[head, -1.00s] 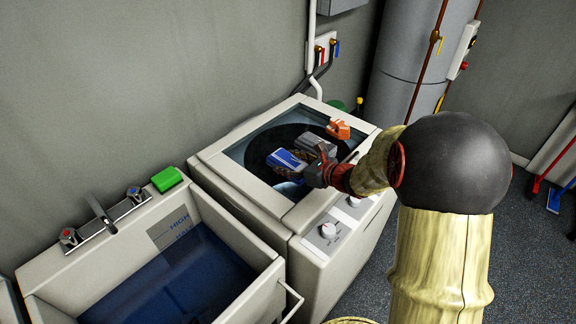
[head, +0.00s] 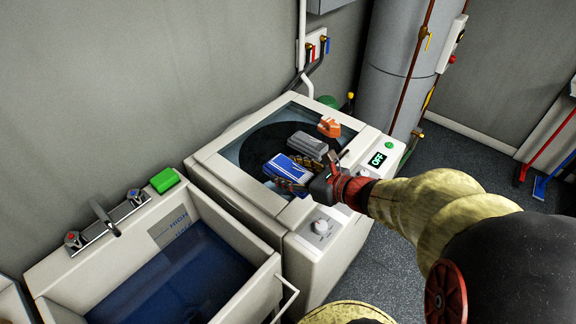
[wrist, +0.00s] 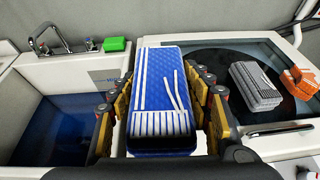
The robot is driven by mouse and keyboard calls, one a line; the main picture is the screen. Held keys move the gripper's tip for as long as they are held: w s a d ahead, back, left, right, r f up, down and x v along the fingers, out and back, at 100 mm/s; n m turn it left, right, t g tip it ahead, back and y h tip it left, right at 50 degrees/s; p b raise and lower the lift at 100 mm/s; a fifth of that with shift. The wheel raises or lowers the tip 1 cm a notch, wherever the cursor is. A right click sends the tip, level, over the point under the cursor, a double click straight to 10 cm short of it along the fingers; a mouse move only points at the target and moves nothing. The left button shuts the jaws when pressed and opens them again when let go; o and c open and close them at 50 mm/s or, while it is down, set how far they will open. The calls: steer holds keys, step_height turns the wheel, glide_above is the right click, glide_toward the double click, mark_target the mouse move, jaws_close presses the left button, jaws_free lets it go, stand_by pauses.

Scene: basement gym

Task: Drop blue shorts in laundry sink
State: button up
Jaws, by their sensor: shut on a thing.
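The blue shorts (head: 287,168) are a folded blue bundle with white stripes. In the wrist view the blue shorts (wrist: 160,92) lie between both fingers of my gripper (wrist: 160,110). My gripper (head: 300,177) is shut on them above the front left part of the washer top in the head view. The laundry sink (head: 259,293) is at the lower left, just left of the washer, with dark blue inside. It also shows at the left of the wrist view (wrist: 60,75).
The white washer (head: 225,172) has a dark round lid area with a grey folded cloth (head: 308,146) and an orange item (head: 329,127) on it. A green block (head: 164,180) and a tap (head: 104,217) are on the sink's back rim.

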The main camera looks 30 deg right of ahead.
steer(key=a+f+b, duration=0.5)
steer(key=a, duration=1.4)
steer(key=w+a+f+b, duration=0.1)
steer(key=a+f+b, duration=0.4)
steer(key=a, duration=1.4)
steer(key=a+f+b, duration=0.5)
steer(key=a+b, duration=0.1)
steer(key=a, duration=1.3)
steer(key=shift+w+a+f, duration=0.25)
steer(key=shift+w+a, duration=0.05)
steer(key=shift+w, duration=0.1)
steer(key=o, duration=1.3)
steer(key=v, duration=1.2)
